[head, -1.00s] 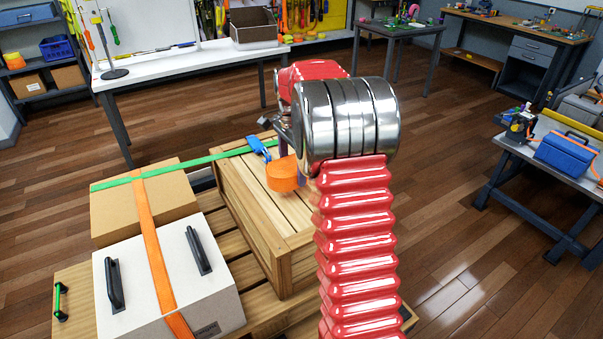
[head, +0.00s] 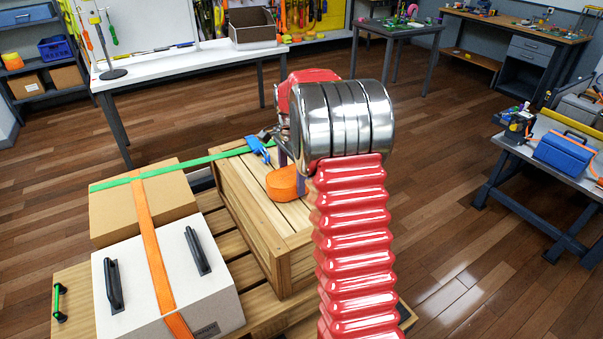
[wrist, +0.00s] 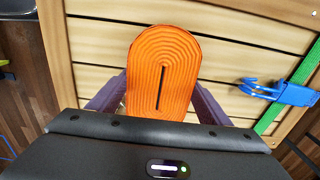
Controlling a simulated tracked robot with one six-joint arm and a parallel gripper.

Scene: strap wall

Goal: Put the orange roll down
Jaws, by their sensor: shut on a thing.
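The orange roll (head: 284,184) is an oblong coil of webbing with a dark slot in its middle. In the wrist view the roll (wrist: 163,50) lies between the two purple fingers of my gripper (wrist: 158,92), which is shut on its sides. The roll is at the slatted top of the wooden crate (head: 233,190), near its right side. I cannot tell whether it touches the slats. A blue buckle (head: 258,150) on a green strap (head: 215,157) lies on the crate beyond the roll; in the wrist view this buckle (wrist: 280,92) is to the right.
The crate stands on a pallet (head: 258,312). Beside it are a cardboard box (head: 112,212) and a white case (head: 130,300) with black handles, crossed by an orange strap (head: 150,250). A white table (head: 185,62) stands behind. Slats around the roll are bare.

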